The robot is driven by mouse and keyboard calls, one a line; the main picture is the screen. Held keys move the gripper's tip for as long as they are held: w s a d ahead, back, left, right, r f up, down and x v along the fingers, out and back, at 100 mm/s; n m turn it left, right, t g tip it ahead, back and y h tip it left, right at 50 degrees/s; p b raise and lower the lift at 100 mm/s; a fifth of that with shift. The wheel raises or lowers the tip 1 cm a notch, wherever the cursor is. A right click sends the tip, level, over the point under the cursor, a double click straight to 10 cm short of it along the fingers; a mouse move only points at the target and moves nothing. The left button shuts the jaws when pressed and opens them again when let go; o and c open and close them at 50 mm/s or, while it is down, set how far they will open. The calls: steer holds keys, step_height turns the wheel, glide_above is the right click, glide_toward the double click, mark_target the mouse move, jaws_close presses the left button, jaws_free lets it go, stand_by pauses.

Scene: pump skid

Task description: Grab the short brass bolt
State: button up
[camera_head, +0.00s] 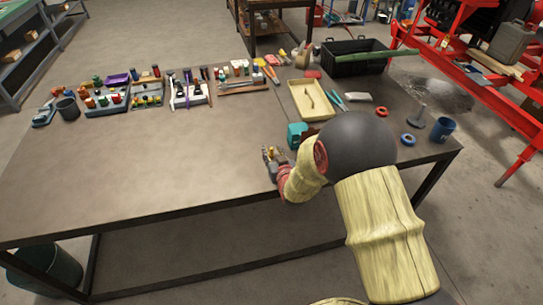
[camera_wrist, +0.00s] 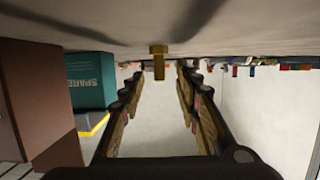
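The short brass bolt (camera_wrist: 158,62) shows in the wrist view, where the scene is upside down. Its hex head is on the table top, and its shank points away from the table, so it stands upright on its head. My gripper (camera_wrist: 159,80) is open, with one finger on each side of the bolt in the picture. The bolt looks a little beyond or level with the fingertips, and I see no contact. In the head view my gripper (camera_head: 270,157) is low over the table near its front edge. I cannot make out the bolt there.
A teal box (camera_wrist: 90,80) marked SPARE stands close beside the fingers, and shows in the head view (camera_head: 296,133). A brown block (camera_wrist: 38,95) is nearer the camera. A cream tray (camera_head: 292,100) and black crate (camera_head: 335,68) lie behind. The table's left front (camera_head: 130,175) is clear.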

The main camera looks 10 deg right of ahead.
steer(key=shift+w, duration=0.45)
steer(key=shift+c, duration=0.7)
jaws_close()
